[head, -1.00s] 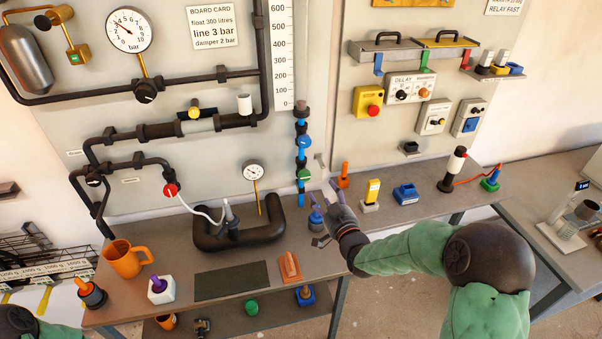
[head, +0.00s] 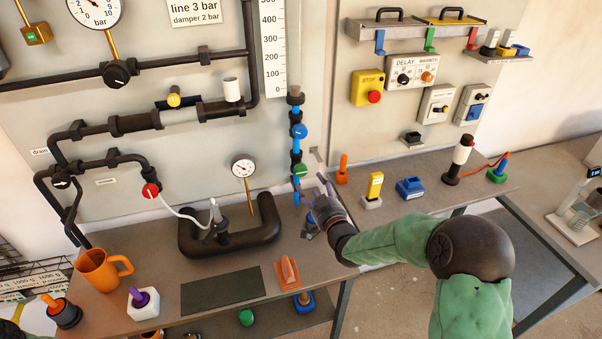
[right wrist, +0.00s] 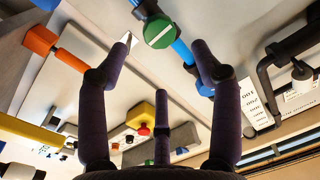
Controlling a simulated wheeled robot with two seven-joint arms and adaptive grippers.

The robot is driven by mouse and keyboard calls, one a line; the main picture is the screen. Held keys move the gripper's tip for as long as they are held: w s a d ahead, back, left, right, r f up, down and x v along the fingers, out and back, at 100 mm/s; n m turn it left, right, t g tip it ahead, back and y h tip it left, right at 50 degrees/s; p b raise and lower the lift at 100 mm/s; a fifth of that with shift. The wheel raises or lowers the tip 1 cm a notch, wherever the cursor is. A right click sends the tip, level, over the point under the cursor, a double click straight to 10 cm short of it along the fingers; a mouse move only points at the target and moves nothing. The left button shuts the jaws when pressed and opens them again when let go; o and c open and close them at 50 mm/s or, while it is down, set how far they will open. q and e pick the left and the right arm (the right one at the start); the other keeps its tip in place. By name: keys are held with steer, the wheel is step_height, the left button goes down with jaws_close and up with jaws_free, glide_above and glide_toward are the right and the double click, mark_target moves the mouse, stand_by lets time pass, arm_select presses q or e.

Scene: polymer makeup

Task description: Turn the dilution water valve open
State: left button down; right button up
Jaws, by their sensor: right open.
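A vertical pipe with blue sections carries a blue round valve (head: 299,131) and, below it, a green round valve (head: 299,170). No readable label shows which is the dilution water valve. The green valve also shows in the right wrist view (right wrist: 158,31), with a pale line across its face and blue pipe (right wrist: 183,52) beside it. My right gripper (head: 313,190) is just below and right of the green valve, with its purple fingers spread, empty and pointing toward the pipe. In the right wrist view its fingers (right wrist: 161,58) straddle the space below the green valve, apparently apart from it.
A black curved pipe piece (head: 230,245) with a gauge stands left of the right gripper. An orange plug (head: 342,170), a yellow block (head: 375,186) and a blue block (head: 409,188) stand to its right. A red valve (head: 151,190) is on the left piping.

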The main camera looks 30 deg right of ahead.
mark_target(302, 172)
steer(key=w, duration=0.5)
steer(key=w+d+b, duration=0.1)
steer(key=w, duration=0.2)
steer(key=shift+w+d+f, duration=0.1)
steer(key=shift+w, duration=0.2)
steer(key=c, duration=1.1)
